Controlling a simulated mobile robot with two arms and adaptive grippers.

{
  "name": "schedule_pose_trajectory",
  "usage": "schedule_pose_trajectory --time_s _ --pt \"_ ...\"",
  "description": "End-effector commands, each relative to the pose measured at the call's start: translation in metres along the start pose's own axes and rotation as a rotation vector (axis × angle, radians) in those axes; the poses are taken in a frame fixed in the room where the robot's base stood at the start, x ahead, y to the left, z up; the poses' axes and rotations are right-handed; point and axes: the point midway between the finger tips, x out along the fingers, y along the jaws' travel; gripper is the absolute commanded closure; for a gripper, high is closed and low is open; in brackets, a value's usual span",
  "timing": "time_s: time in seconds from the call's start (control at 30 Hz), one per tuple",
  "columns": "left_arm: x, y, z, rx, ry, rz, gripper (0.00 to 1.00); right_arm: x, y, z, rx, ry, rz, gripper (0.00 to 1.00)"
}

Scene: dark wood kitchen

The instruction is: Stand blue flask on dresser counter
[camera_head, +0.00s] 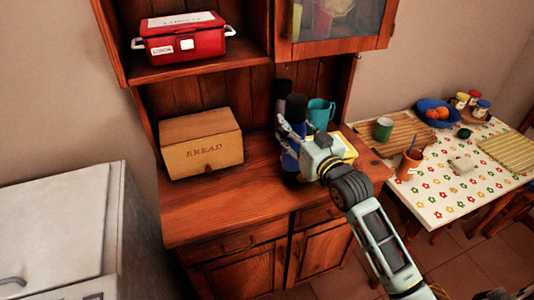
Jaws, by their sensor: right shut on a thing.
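The blue flask (290,160) with a dark top is upright at the right part of the dresser counter (233,198). My right gripper (290,137) is shut on the flask, coming from the right side. The gripper and wrist hide part of the flask. I cannot tell whether its base touches the counter. My left gripper is not in view.
A wooden bread box (200,143) stands on the counter's left. A teal mug (321,112) and a yellow item (347,148) are close to the gripper. The counter's front middle is clear. A flowered table (440,205) stands at right.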

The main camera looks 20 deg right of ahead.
Motion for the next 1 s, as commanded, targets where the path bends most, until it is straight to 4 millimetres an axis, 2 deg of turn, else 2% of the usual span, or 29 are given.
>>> schedule_pose_trajectory --time_s 0.2,0.4,0.57,0.8,1.0 --pt "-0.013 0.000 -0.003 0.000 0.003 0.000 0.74 0.032 -0.040 0.026 0.006 0.003 0.000 0.98" --pt "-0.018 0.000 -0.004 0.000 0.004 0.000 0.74 0.051 -0.063 0.045 0.001 0.006 0.001 0.98" --pt "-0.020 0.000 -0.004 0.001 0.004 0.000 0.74 0.056 -0.069 0.052 -0.001 0.006 0.000 0.98" --pt "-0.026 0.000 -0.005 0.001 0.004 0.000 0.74 0.056 -0.069 0.085 -0.002 0.003 0.000 0.98" --pt "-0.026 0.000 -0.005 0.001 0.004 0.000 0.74 0.055 -0.069 0.090 -0.001 0.007 0.000 0.98"
